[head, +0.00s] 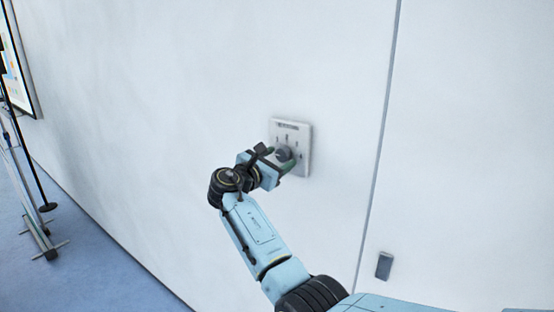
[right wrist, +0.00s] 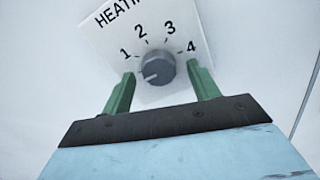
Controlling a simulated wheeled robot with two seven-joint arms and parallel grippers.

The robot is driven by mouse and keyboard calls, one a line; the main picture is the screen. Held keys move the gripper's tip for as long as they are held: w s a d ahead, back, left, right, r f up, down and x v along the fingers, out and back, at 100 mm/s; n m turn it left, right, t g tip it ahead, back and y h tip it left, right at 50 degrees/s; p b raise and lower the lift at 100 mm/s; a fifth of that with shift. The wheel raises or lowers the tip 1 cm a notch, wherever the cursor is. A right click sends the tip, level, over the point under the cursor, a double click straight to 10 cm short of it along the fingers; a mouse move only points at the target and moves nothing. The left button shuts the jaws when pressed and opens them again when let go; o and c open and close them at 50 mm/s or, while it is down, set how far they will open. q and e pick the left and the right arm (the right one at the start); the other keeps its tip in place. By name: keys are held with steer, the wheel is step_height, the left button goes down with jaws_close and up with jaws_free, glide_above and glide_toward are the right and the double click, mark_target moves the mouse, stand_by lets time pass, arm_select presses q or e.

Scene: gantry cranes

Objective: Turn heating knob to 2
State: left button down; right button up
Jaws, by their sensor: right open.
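The heating panel (head: 304,140) is a white square plate on the wall. In the right wrist view the plate (right wrist: 104,40) carries the word "HEATING", partly cut off, and the marks 1, 2, 3 and 4. The round grey knob (right wrist: 158,68) sits at its middle; its pale pointer line points to the lower left, below the 1 mark. The knob also shows in the head view (head: 283,153). My right gripper (right wrist: 164,78) is open, its green fingers on either side of the knob with gaps to it. The right gripper (head: 279,160) partly covers the panel in the head view. My left gripper is out of view.
The white wall (head: 190,80) around the panel is bare, with a vertical seam to its right. A small grey wall fitting (head: 384,265) is at lower right. A stand (head: 42,245) and a framed picture (head: 16,60) are at far left.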

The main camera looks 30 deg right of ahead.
steer(key=c, duration=1)
steer(key=shift+o, duration=0.2)
steer(key=shift+m, duration=0.3)
steer(key=m+b, duration=0.3)
steer(key=m, duration=0.1)
steer(key=shift+w+f, duration=0.1)
steer(key=m+b, duration=0.3)
steer(key=m, duration=0.1)
steer(key=shift+m, duration=0.4)
steer(key=m+b, duration=0.4)
steer(key=m, duration=0.1)
steer(key=shift+r+m+b, duration=0.25)
steer(key=shift+m+b, duration=0.95)
steer(key=shift+m, duration=0.6)
